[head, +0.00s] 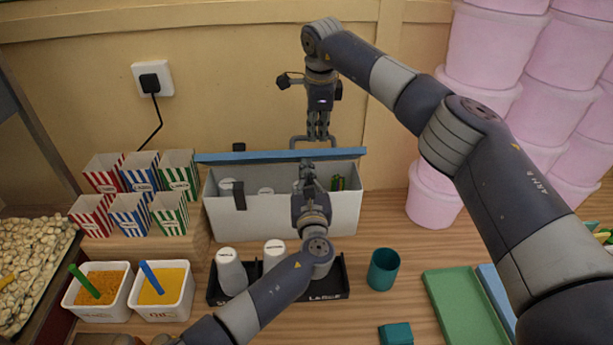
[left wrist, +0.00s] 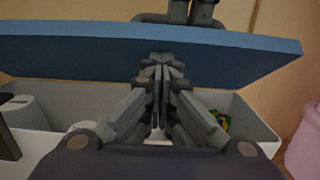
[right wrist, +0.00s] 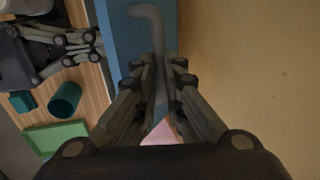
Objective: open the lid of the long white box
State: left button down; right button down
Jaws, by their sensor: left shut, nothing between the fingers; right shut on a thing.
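The long white box (head: 270,217) stands at the back against the wall. Its blue lid (head: 235,157) is raised, seen nearly edge-on in the head view, and the box's inside shows below it. In the left wrist view the lid (left wrist: 80,52) leans up across the opening. My right gripper (head: 318,134) is above the lid, shut on its grey handle (right wrist: 145,14). My left gripper (head: 307,166) is shut and empty, over the box with its tips close to the lid's face (left wrist: 220,58); I cannot tell whether they touch.
White cups and something green lie inside the box. In front stand a black tray (head: 335,290) with two white cups, and a teal cup (head: 383,269). Striped popcorn boxes (head: 130,213) and sauce tubs (head: 162,291) are left, pink tubs (head: 433,203) right. A green board (head: 462,305) lies front right.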

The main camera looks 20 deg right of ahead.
jog(key=c, duration=1.7)
grip_release()
jog(key=shift+s+f, duration=0.2)
jog(key=shift+f, duration=0.4)
jog(key=shift+o, duration=0.2)
jog(key=shift+w+f, duration=0.2)
jog(key=shift+w, duration=0.25)
jog(key=shift+r, duration=0.1)
